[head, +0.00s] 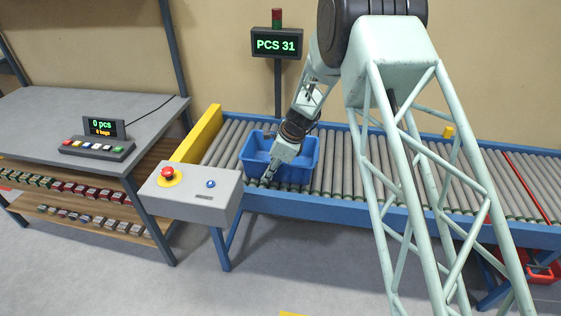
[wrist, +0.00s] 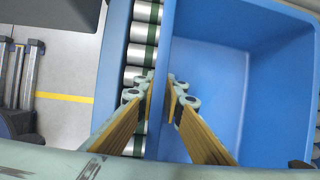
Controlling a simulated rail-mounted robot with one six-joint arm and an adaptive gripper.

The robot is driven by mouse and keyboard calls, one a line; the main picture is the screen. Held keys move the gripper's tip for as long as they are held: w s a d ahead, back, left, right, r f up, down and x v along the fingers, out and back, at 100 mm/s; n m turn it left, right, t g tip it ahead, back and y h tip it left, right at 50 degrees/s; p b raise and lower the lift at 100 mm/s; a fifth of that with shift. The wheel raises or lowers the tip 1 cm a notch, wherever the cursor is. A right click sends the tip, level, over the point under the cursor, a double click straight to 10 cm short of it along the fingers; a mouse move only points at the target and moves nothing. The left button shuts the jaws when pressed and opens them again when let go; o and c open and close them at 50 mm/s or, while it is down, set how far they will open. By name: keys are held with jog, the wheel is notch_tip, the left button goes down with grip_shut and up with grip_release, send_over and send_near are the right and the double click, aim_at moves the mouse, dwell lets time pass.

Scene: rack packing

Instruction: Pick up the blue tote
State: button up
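The blue tote (head: 305,154) sits upright on the roller conveyor, near its left end. In the wrist view the tote (wrist: 245,75) fills the right side, and its inside looks empty. My gripper (head: 268,180) points down at the tote's near wall in the head view. In the wrist view my gripper (wrist: 162,98) straddles that wall, one finger outside over the rollers and one inside. The pads sit close against both faces of the wall, with no clear gap. The fingertips are small and partly hidden in the head view.
The roller conveyor (head: 345,180) runs on to the right. A grey control box (head: 205,197) with a red button stands at its near left, and a yellow end stop (head: 200,135) is behind that. A workbench (head: 50,110) is at left. A display post (head: 278,90) stands behind.

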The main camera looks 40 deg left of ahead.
grip_shut()
jog(key=shift+r+p, duration=0.65)
jog(key=shift+r, duration=1)
jog(key=shift+d+r, duration=0.15)
jog(key=shift+r, duration=0.05)
jog(key=s+d+r+p, duration=0.1)
jog(key=s+d, duration=0.1)
jog(key=d, duration=1.3)
jog(key=shift+s+d+r, duration=0.15)
jog(key=shift+s+d, duration=0.1)
jog(key=shift+s, duration=0.05)
